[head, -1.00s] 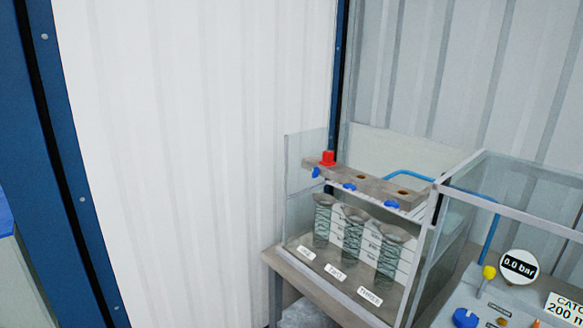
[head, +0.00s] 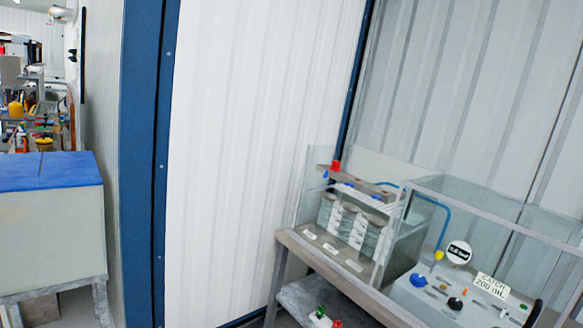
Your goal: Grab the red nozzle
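The red nozzle (head: 336,167) is a small red piece standing on the left end of a grey-brown bar (head: 362,184). The bar lies across the top of a glass-sided tank (head: 311,207) on a bench, right of the picture's middle. Blue valve knobs sit along the bar, and several ribbed grey-green columns (head: 350,228) stand below it in the tank. My gripper is not in view.
A second glass enclosure (head: 489,202) stands to the right, with a panel holding a gauge (head: 459,253), a blue knob (head: 417,280) and a "CATCH 200 mL" sign (head: 492,285). A blue post (head: 147,150) and a blue-topped cabinet (head: 50,171) stand at left.

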